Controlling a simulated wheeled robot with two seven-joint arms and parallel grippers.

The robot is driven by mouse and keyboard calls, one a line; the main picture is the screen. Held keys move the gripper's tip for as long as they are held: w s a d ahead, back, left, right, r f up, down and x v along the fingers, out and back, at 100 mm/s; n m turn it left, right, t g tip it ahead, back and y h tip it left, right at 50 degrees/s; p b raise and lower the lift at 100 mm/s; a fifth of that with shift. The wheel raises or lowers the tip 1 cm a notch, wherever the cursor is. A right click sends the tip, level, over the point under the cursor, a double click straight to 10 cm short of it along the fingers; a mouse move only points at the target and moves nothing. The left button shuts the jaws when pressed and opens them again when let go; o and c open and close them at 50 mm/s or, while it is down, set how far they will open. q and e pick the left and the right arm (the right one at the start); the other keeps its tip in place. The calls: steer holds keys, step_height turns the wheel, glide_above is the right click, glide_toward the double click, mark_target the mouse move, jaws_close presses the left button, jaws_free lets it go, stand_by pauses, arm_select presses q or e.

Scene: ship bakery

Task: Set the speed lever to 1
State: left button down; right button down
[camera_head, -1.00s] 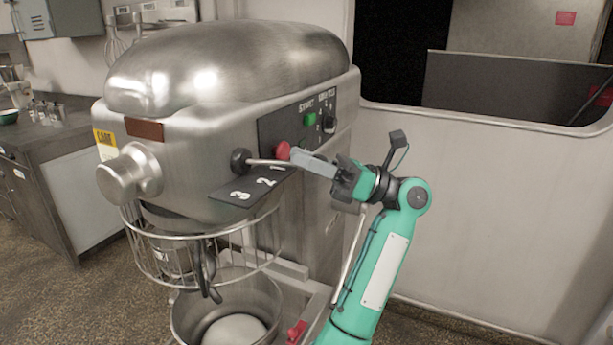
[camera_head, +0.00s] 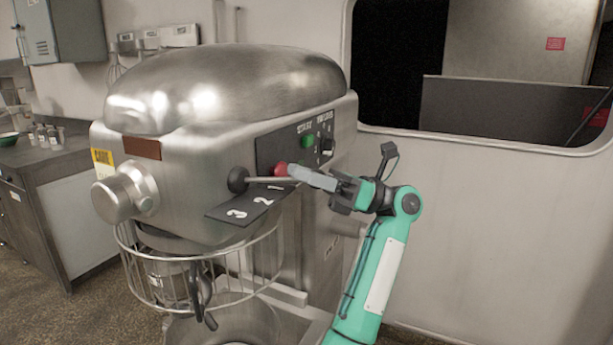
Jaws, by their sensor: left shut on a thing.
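The silver mixer (camera_head: 225,80) has a speed lever on its side. The lever's thin rod (camera_head: 266,180) runs from a dark round hub (camera_head: 237,180) to the right, nearly level. A dark plate (camera_head: 222,212) below carries 3, 2 and 1. The rod lies just above the 1 and well clear of the 2 and 3. My left gripper (camera_head: 302,176) is shut on the lever at its right end. Its grey fingers hide that end. My right gripper is not in view.
A red button (camera_head: 280,169) sits close above the fingertips, with a green button (camera_head: 307,142) higher up. A wire guard (camera_head: 150,281) and bowl (camera_head: 215,328) are below. The wall (camera_head: 480,225) at the right leaves free room beside the arm.

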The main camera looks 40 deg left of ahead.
arm_select(q)
steer(key=c, duration=1)
jaws_free()
steer(key=shift+r, duration=0.1)
steer(key=shift+c, duration=0.2)
steer(key=shift+w, duration=0.1)
steer(key=shift+w+d+f, duration=0.25)
steer(key=shift+w, duration=0.05)
steer(key=b+v, duration=0.2)
steer(key=v, duration=1.1)
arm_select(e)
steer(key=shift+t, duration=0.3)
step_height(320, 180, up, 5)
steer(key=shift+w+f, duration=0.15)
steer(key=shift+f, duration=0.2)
